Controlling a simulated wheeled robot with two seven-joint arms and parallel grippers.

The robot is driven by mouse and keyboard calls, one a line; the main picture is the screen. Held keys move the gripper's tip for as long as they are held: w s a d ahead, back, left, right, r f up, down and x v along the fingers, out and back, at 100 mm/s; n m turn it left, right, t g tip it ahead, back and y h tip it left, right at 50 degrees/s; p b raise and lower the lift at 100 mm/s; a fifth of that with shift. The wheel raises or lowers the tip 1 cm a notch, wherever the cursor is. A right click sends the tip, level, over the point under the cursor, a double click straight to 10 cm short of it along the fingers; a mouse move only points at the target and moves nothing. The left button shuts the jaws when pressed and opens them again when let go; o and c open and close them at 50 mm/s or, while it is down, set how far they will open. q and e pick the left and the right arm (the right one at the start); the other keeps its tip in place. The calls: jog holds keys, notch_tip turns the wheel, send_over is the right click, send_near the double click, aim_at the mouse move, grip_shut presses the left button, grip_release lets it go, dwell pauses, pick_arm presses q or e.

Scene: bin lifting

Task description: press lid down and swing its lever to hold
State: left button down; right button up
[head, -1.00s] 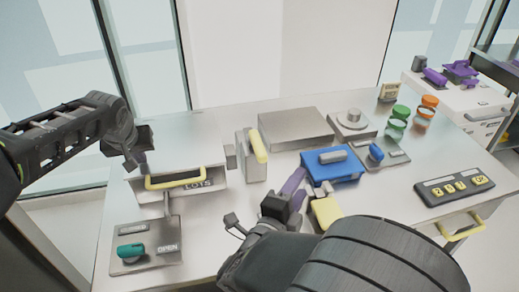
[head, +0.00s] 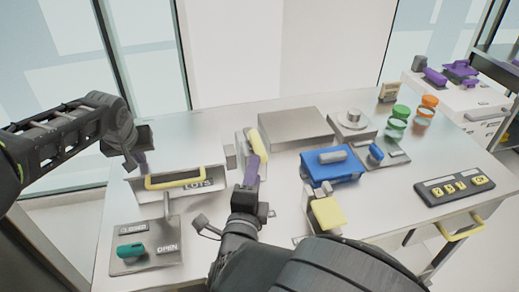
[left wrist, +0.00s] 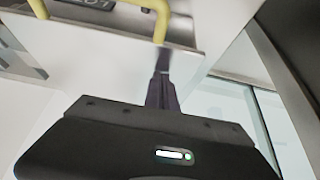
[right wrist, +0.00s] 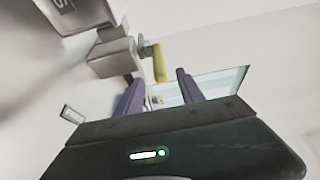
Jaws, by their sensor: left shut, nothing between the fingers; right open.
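My right gripper (head: 254,168) is open. Its purple fingers are at the near end of the yellow lever (head: 258,142) on a thin upright grey housing (head: 243,150). The right wrist view shows this yellow lever (right wrist: 160,62) ahead of the gap between the parted fingers (right wrist: 157,92); I cannot tell if they touch. Which part is the lid is unclear, as my gripper hides some of the housing. My left gripper (head: 136,160) is shut and empty beside the "LOTS" drawer box (head: 200,186). Its fingers (left wrist: 163,80) show together in the left wrist view.
A blue box (head: 332,174) with a grey handle and a yellow-topped block (head: 327,213) stand to the right of my right gripper. A teal knob plate (head: 146,262) lies front left. A steel slab (head: 295,128) lies behind. A keypad (head: 455,189) is at right.

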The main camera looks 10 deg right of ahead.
aim_at(259, 150)
jog(key=x, duration=0.8)
jog(key=shift+w+d+f, duration=0.1)
jog(key=shift+w+d, duration=0.1)
jog(key=shift+w, duration=0.05)
grip_shut()
dwell(1.0)
